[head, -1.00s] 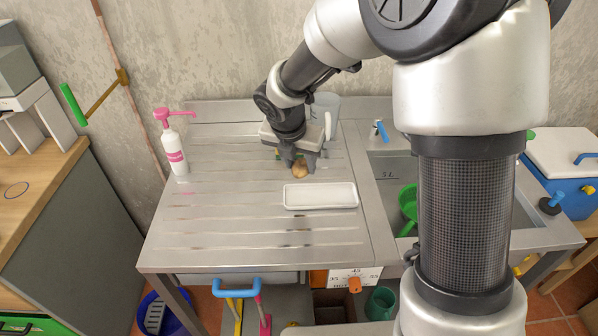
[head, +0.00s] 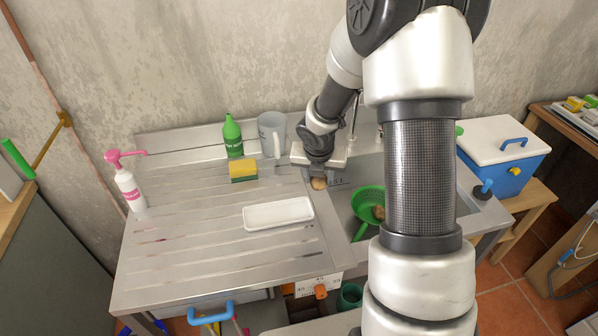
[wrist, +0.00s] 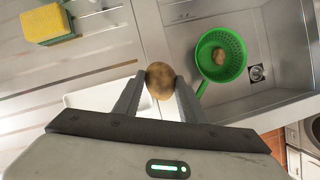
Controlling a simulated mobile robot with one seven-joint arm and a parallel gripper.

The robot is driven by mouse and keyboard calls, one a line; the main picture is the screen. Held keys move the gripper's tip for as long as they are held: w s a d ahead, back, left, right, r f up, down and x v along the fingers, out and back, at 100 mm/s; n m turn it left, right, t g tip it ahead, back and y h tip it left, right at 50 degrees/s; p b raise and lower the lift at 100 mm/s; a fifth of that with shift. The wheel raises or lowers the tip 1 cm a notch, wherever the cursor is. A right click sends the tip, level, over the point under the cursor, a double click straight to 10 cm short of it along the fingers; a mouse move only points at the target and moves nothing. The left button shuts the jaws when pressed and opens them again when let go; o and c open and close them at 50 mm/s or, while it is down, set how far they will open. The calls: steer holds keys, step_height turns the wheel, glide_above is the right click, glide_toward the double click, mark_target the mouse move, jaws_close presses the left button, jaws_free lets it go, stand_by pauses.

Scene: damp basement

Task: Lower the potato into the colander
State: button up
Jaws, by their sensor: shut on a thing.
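My gripper (wrist: 160,85) is shut on a brown potato (wrist: 159,76); the held potato also shows below the fingers in the head view (head: 319,184). The gripper is above the left edge of the sink, to the left of the colander. The green colander (head: 366,196) with its handle sits in the sink basin, and it shows whole in the wrist view (wrist: 234,52). Another potato (wrist: 219,56) lies inside the colander. My arm covers part of the sink in the head view.
A white tray (head: 278,213) lies on the drainboard (head: 180,240). A yellow-green sponge (head: 243,171), a green bottle (head: 232,136) and a grey jug (head: 271,133) stand behind it. A pink-topped pump bottle (head: 130,188) is at far left. A blue cooler box (head: 505,170) stands right of the sink.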

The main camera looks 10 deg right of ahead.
steer(key=w+d+f, duration=0.1)
steer(key=d+f, duration=0.4)
steer(key=d, duration=0.4)
steer(key=d+f+p, duration=0.1)
steer(key=d+f, duration=0.4)
steer(key=d, duration=0.5)
steer(key=shift+w+d+f+p, duration=0.3)
steer(key=shift+w+f, duration=0.05)
steer(key=shift+w, duration=0.05)
steer(key=shift+w+d, duration=0.15)
steer(key=shift+w, duration=0.2)
steer(key=shift+f, duration=0.1)
steer(key=shift+f+b, duration=3.2)
steer(key=shift+f, duration=1.15)
steer(key=shift+f+b, duration=1.3)
steer(key=shift+f, duration=0.45)
